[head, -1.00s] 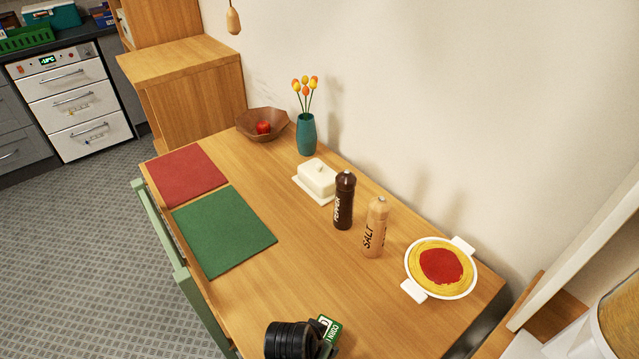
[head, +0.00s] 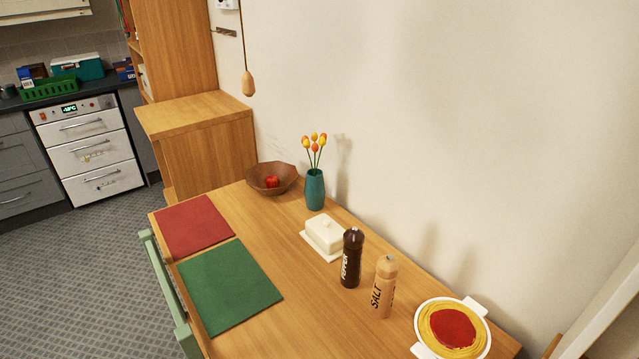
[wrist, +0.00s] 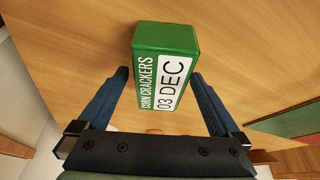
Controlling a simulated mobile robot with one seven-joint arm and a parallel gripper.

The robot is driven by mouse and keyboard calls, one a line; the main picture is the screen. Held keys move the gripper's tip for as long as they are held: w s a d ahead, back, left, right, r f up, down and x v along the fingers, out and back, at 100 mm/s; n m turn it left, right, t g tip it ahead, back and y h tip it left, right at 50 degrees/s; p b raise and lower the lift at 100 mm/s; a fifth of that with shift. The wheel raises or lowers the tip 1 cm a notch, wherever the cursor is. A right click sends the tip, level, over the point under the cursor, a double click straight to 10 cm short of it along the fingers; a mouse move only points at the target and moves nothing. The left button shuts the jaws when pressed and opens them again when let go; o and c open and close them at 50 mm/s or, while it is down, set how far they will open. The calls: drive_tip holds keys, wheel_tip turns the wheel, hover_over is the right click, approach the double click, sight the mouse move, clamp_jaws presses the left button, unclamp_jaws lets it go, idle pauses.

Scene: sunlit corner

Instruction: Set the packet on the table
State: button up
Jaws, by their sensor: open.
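My gripper (wrist: 158,77) is open, with one blue finger on each side of the packet. A gap shows between the packet and the right finger; the left finger is close to the packet's edge. Neither packet nor gripper shows in the head view now.
On the table are a red mat (head: 193,226), a green mat (head: 228,286), a butter dish (head: 324,234), pepper (head: 351,262) and salt (head: 384,290) mills, a pasta dish (head: 421,350), a vase (head: 314,190) and a wooden bowl (head: 260,178). A green chair (head: 165,285) stands alongside.

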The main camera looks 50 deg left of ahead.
drive_tip(key=p+v, duration=0.1)
drive_tip(key=v, duration=1)
drive_tip(key=shift+s+r, duration=0.25)
drive_tip(key=shift+r, duration=0.1)
drive_tip(key=w+d+r+m+t+y, duration=0.1)
drive_tip(key=w+r+t+y, duration=0.4)
drive_tip(key=w+r, duration=1.25)
drive_tip(key=w+d+r+m+t+h, duration=0.1)
drive_tip(key=d+r+t, duration=0.2)
drive_tip(key=r, duration=0.6)
drive_tip(key=w+d+r+t+h, duration=0.1)
drive_tip(key=w+d+r+t, duration=0.2)
drive_tip(key=r, duration=0.6)
drive_tip(key=s+d+r+t+h, duration=0.1)
drive_tip(key=s+d+r+t, duration=0.3)
drive_tip(key=r, duration=0.5)
drive_tip(key=s+d+r+m+t+h, duration=0.1)
drive_tip(key=s+d+r+t, duration=0.3)
drive_tip(key=r, duration=0.6)
drive_tip(key=s+d+r+t+h, duration=0.2)
drive_tip(key=s+d+r+t, duration=0.2)
drive_tip(key=d+r, duration=0.3)
wheel_tip(320, 180, up, 3)
drive_tip(key=shift+d+r+m, duration=0.1)
drive_tip(key=shift+d+m, duration=0.15)
drive_tip(key=shift+m, duration=0.05)
